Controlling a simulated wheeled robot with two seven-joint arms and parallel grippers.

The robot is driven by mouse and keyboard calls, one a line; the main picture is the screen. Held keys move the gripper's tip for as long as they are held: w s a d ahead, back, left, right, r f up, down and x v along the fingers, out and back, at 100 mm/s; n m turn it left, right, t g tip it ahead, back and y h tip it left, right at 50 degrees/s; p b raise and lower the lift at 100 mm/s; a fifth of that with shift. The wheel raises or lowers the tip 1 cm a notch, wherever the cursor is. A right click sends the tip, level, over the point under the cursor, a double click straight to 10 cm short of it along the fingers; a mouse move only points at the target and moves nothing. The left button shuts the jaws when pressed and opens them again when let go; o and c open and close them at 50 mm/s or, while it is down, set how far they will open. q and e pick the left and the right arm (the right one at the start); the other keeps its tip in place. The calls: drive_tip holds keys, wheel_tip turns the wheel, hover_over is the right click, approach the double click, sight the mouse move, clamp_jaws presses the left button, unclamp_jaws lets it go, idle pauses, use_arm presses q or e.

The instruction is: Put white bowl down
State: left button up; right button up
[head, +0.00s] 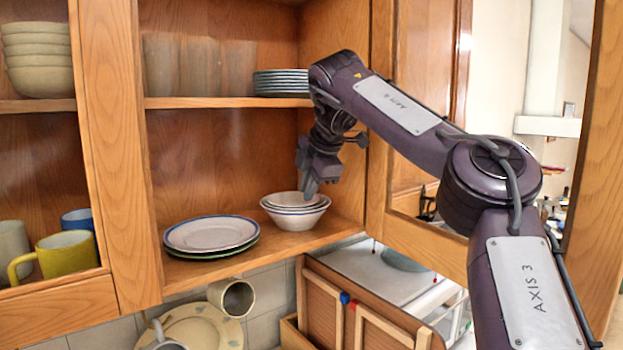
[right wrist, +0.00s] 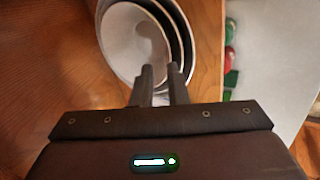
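A stack of nested white bowls (head: 293,217) with dark rim bands stands on the lower cabinet shelf, right of the plates. The topmost white bowl (head: 291,199) sits inside the others. My right gripper (head: 309,188) is over the right side of the stack, pointing down. In the right wrist view, the top white bowl (right wrist: 131,48) is ahead of the fingers (right wrist: 160,82), which are a short gap apart at its rim. I cannot tell whether they press on the wall. My left gripper is out of view.
White plates (head: 211,233) lie stacked on the shelf (head: 281,243) to the left. The shelf above holds more plates (head: 281,82) and glasses. The open cabinet door (head: 430,243) and side wall are close on the right. A mug (head: 231,297) is below.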

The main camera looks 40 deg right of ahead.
drive_tip(key=v, duration=0.3)
drive_tip(key=shift+s+r, duration=0.2)
idle(0.5)
